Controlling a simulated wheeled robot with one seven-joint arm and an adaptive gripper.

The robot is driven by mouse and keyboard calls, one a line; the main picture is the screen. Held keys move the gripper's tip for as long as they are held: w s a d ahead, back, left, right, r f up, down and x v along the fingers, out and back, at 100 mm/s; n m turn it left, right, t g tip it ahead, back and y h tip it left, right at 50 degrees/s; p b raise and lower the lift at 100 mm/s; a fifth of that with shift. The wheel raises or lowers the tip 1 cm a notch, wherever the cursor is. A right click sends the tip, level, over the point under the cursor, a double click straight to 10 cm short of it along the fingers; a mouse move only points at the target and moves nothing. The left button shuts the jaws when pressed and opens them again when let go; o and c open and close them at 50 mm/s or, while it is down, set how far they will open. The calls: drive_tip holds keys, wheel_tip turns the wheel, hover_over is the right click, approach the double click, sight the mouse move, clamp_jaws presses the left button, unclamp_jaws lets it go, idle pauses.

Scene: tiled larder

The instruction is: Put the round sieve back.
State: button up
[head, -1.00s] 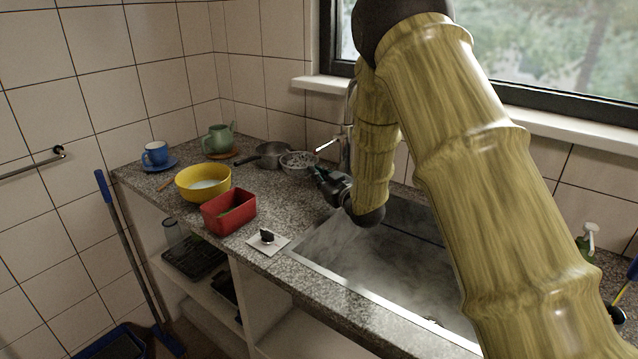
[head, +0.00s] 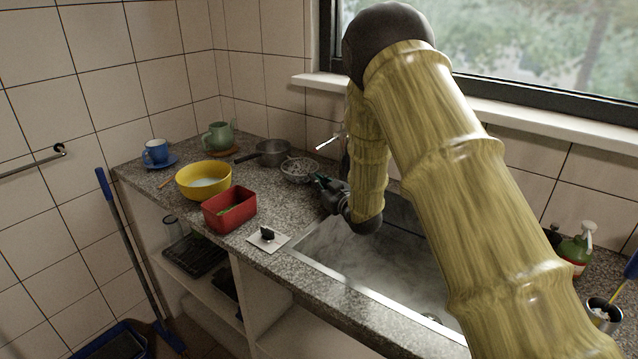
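The round sieve (head: 298,170) is a small grey, speckled bowl shape at the back of the counter, left of the sink and just in front of the grey pan. My gripper (head: 317,181) is at its right side, over the sink's back left corner, with the dark fingertips at or very near the sieve's rim. The fingers are small and partly hidden by the hand, so whether they are closed on the rim does not show. I cannot tell if the sieve rests on the counter.
A grey saucepan (head: 273,152) stands close behind the sieve. A green jug (head: 217,136), blue cup (head: 155,151), yellow bowl (head: 190,184) and red container (head: 216,216) stand to the left. The sink (head: 350,262) lies below my arm. The counter before the sieve is clear.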

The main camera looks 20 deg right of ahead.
drive_tip(key=o, duration=0.4)
idle(0.3)
drive_tip(key=shift+r, duration=0.2)
drive_tip(key=shift+s+d+f, duration=0.1)
drive_tip(key=shift+s, duration=0.3)
drive_tip(key=b+v, duration=0.1)
drive_tip(key=v, duration=1)
drive_tip(key=shift+s, duration=0.15)
